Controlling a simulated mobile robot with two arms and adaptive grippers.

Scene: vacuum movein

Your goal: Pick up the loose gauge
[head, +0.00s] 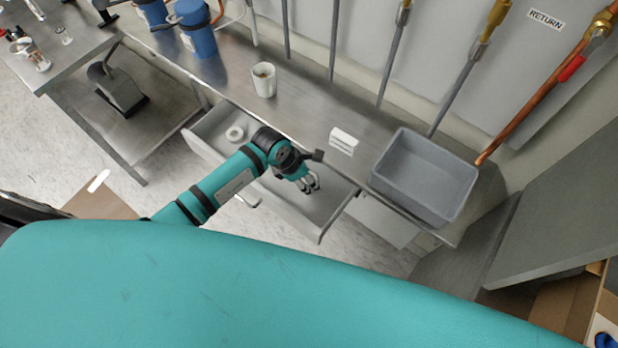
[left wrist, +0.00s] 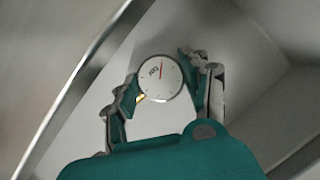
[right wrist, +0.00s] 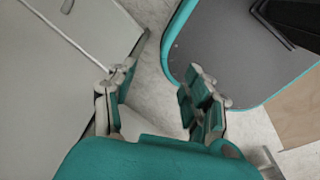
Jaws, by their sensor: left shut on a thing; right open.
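The loose gauge (left wrist: 160,78) has a round white dial with a red needle and a bit of brass at its lower left. It sits between the fingers of my left gripper (head: 310,183), which is shut on it. In the head view this gripper reaches down into the open drawer (head: 275,198) under the bench, and the gauge cannot be made out there. In the left wrist view the drawer's walls and pale floor surround the gauge. My right gripper (right wrist: 161,82) is open and empty, above the floor beside a grey panel; it is out of the head view.
A grey bin (head: 425,175) stands on the steel bench (head: 330,105) at right. A small white label block (head: 343,141), a white cup (head: 264,80) and blue canisters (head: 198,32) also stand there. A white ring (head: 235,133) lies in the drawer. Pipes run up the wall behind.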

